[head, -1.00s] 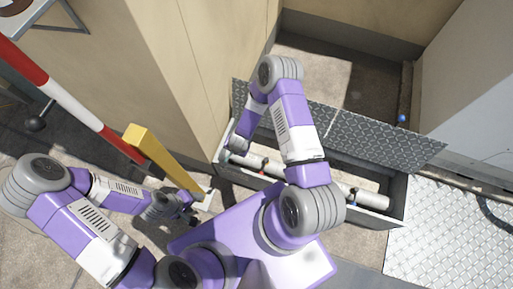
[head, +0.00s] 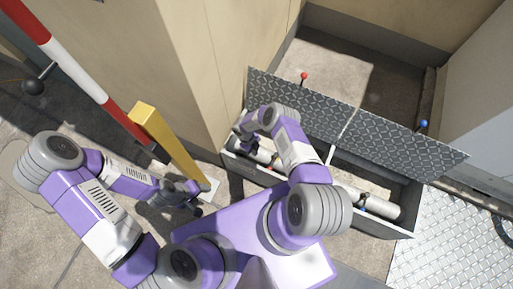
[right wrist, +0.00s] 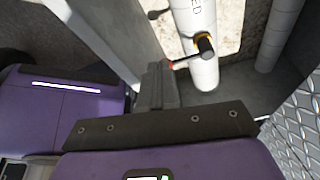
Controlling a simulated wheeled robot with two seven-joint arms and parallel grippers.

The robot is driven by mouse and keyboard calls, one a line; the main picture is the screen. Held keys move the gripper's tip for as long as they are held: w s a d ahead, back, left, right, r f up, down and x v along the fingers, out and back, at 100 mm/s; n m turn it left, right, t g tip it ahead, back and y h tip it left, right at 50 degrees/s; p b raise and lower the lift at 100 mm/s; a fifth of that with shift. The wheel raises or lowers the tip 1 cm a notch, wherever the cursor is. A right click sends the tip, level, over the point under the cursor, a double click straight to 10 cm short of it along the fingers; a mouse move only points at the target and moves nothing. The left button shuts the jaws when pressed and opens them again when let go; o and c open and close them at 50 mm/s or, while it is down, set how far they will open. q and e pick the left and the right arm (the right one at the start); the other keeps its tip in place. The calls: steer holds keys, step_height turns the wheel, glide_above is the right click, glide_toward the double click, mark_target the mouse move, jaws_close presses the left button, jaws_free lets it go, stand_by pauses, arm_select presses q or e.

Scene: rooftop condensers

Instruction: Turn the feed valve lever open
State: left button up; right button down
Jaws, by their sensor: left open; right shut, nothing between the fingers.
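The feed valve lever (right wrist: 182,62) shows in the right wrist view as a short bar with a reddish end. It sticks out leftward, across the white pipe (right wrist: 196,18), from a black-capped pivot with a yellow collar. The pipe bears lettering ending in "ED". My right gripper (right wrist: 160,85) is shut and empty, its fingers close beside the lever's reddish end; I cannot tell whether they touch. In the head view my right gripper (head: 243,131) reaches into the left end of the open trench, and my arm hides part of it. My left gripper (head: 194,192) is open and empty, by the yellow post.
The trench (head: 385,229) has grey walls, with raised tread-plate covers (head: 395,140) along its far side. Red (head: 304,76) and blue (head: 423,124) knobs show at the covers. A yellow post (head: 170,145), a red-and-white bar (head: 75,72) and a beige wall corner stand at left.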

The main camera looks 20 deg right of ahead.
steer(key=s+d+f+b, duration=0.2)
steer(key=s+d+f, duration=0.1)
steer(key=s+f, duration=0.2)
steer(key=shift+w+x, duration=0.2)
steer(key=shift+x, duration=1.2)
steer(key=shift+s+a, duration=0.1)
